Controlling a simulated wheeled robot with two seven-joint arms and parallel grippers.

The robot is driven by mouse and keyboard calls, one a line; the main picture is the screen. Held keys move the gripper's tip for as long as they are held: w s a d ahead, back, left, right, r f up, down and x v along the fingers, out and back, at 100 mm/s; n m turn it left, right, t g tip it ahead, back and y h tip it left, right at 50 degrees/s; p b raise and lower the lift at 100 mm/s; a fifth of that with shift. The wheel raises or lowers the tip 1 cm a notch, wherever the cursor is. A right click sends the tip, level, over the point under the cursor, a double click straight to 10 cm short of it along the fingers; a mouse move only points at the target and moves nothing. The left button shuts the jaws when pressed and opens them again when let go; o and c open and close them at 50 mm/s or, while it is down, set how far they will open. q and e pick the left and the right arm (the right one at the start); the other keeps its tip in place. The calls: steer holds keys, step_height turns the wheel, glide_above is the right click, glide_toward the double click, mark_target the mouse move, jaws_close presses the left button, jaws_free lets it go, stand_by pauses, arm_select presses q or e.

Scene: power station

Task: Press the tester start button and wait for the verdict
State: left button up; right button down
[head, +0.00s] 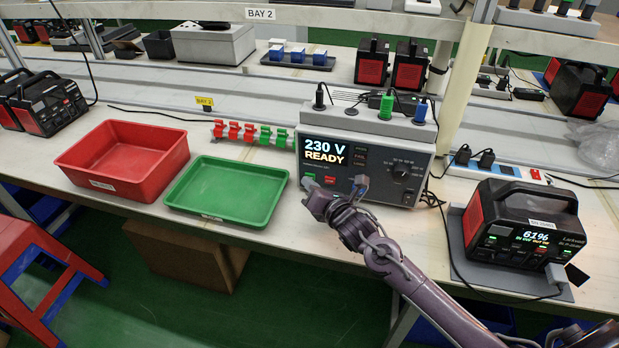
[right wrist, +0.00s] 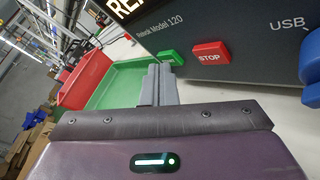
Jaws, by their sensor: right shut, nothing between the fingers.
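The tester (head: 375,180) is a grey box on the bench, its display (head: 325,151) reading "230 V READY". Small indicator labels beside the display look dark. The green start button (right wrist: 172,57) is low on the front panel, left of a red STOP button (right wrist: 210,53). My right gripper (head: 312,189) is shut and empty at the panel's lower left. In the right wrist view its fingertips (right wrist: 159,70) are right by the green button; I cannot tell whether they touch it. My left gripper is not in view.
A green tray (head: 174,211) and a red tray (head: 92,192) stand empty left of the tester. A power station (head: 524,230) showing 61% sits on a grey mat at the right. Red and green clips (head: 250,133) line up behind the green tray. Cables cross the bench.

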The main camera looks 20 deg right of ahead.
stand_by(0.3)
steer(key=shift+s+a, duration=0.25)
steer(key=shift+s, duration=0.15)
steer(key=shift+s+a+p, duration=0.3)
steer(key=shift+s+p, duration=0.15)
steer(key=shift+p, duration=0.1)
steer(key=shift+s+a+p, duration=0.45)
steer(key=shift+s+a, duration=0.2)
steer(key=shift+s, duration=0.35)
steer(key=shift+s+a+p, duration=0.4)
steer(key=shift+s+a, duration=0.25)
steer(key=shift+s, duration=0.3)
steer(key=shift+s+a, duration=0.1)
